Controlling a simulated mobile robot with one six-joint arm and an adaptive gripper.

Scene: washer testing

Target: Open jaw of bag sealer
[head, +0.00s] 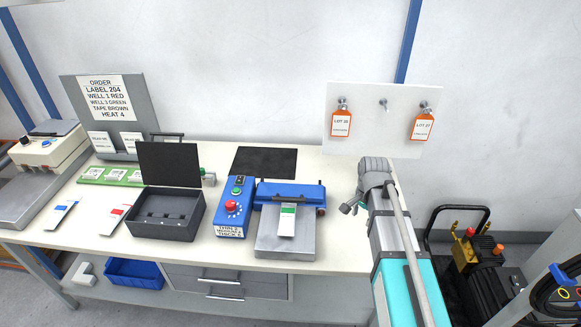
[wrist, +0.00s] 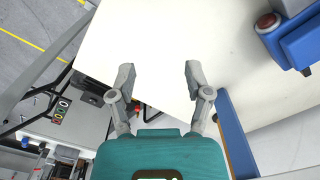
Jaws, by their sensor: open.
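The bag sealer stands on the white bench in the head view, with a blue control box (head: 236,205) on its left and a blue jaw bar (head: 291,194) across its back. The bar lies low over the grey plate (head: 286,242). A bag with a green band (head: 287,220) lies on the plate, its far end at the bar. In the wrist view the blue sealer end with a dark red knob (wrist: 268,22) shows at the upper right. My gripper (wrist: 158,75) is open and empty over the bench top, apart from the sealer. In the head view my arm is right of the sealer.
An open black case (head: 165,213) stands left of the sealer, with red and blue banded bags beside it. A board with orange lot tags (head: 341,124) stands at the back right. A dark mat (head: 265,161) lies behind the sealer. Bare bench lies between sealer and arm.

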